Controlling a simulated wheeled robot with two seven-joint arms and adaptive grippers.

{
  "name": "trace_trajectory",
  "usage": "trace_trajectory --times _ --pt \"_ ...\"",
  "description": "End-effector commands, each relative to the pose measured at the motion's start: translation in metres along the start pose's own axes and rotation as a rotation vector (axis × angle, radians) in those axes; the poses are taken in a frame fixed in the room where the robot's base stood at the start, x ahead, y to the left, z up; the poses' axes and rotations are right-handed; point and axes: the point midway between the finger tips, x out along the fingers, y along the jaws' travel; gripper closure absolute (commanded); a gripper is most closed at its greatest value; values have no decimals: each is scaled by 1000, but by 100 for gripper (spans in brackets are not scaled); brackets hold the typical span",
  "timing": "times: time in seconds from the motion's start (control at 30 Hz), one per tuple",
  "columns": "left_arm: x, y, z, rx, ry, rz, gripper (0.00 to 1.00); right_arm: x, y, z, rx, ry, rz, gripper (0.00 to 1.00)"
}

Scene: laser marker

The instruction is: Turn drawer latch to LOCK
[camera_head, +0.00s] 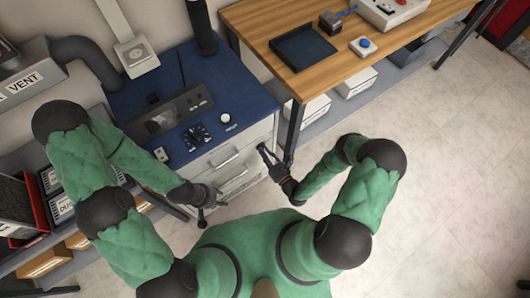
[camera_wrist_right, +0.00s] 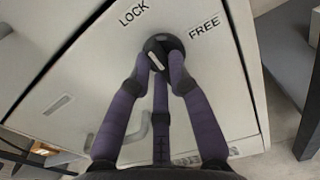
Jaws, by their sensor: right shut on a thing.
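The drawer latch is a round black knob (camera_wrist_right: 163,43) on a pale drawer front in the right wrist view. The word LOCK (camera_wrist_right: 133,13) is printed at its upper left and FREE (camera_wrist_right: 204,29) at its right. A pale mark shows on the knob between the fingers; its exact pointing is hard to tell. My right gripper (camera_wrist_right: 162,65) is shut on the knob, its fingers around it. In the head view, my right gripper (camera_head: 263,150) is at the cabinet's right front edge and hides the latch. My left gripper (camera_head: 209,209) hangs before the lower drawers, its fingers too small to read.
The cabinet has a blue top (camera_head: 235,80) with a control panel (camera_head: 175,115) on it and drawers with bar handles (camera_head: 225,160) below. A wooden table (camera_head: 290,25) stands to the right, its dark leg (camera_head: 294,130) close to my right gripper. Open floor (camera_head: 450,190) lies at the right.

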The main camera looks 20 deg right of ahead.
Motion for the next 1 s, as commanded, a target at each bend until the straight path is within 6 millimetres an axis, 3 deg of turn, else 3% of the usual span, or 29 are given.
trace_trajectory --times 0.67,0.7,0.77,1.0 --pt "-1 0 0 0 0 0 60 -1 1 -2 -58 5 0 100" --pt "-1 0 0 0 0 0 60 -1 1 -2 -57 5 0 72" --pt "-1 0 0 0 0 0 60 0 0 -2 -57 4 0 56" --pt "-1 0 0 0 0 0 60 0 0 -1 -57 2 0 56"
